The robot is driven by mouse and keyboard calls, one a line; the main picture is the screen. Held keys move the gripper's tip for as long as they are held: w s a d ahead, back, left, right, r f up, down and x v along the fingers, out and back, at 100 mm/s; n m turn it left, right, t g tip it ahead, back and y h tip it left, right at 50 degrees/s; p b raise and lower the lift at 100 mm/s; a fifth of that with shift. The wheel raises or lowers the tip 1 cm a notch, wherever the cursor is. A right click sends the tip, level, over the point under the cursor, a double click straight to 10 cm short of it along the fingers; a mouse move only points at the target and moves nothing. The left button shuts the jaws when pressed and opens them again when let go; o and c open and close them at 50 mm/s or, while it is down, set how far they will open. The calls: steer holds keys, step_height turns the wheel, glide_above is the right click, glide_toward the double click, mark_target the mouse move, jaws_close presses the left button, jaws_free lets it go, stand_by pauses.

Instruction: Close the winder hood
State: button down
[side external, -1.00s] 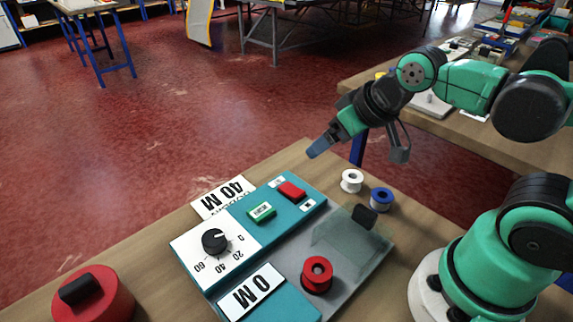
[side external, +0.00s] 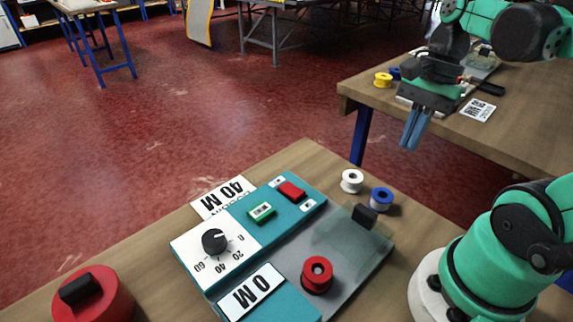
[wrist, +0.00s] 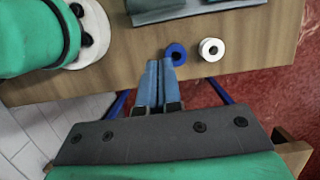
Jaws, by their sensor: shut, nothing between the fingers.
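The winder (side external: 235,262) is a teal and grey unit with a white dial panel, lying on the near wooden bench in the side view. Its hood (side external: 340,232) is a clear panel with a black handle (side external: 365,216) at the right end of the grey bed. The hood stands away from the red spool (side external: 317,273), which is uncovered. My gripper (side external: 413,135) is up beyond the bench's far right side, well apart from the handle, with its blue fingers together and empty. The fingers also show in the wrist view (wrist: 159,68), where the hood cannot be made out.
A white spool (side external: 351,181) and a blue spool (side external: 381,199) stand on the bench beside the hood. They also show in the wrist view. A red round knob unit (side external: 92,297) sits at the front left. A second bench (side external: 520,140) is behind my gripper.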

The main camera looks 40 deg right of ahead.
mark_target(338, 247)
steer(key=x, duration=0.3)
steer(key=a+x, duration=0.1)
steer(key=x, duration=0.2)
steer(key=a+x, duration=0.1)
steer(key=x, duration=0.2)
steer(key=shift+r, duration=0.15)
steer(key=shift+a, duration=0.95)
steer(key=a, duration=0.9)
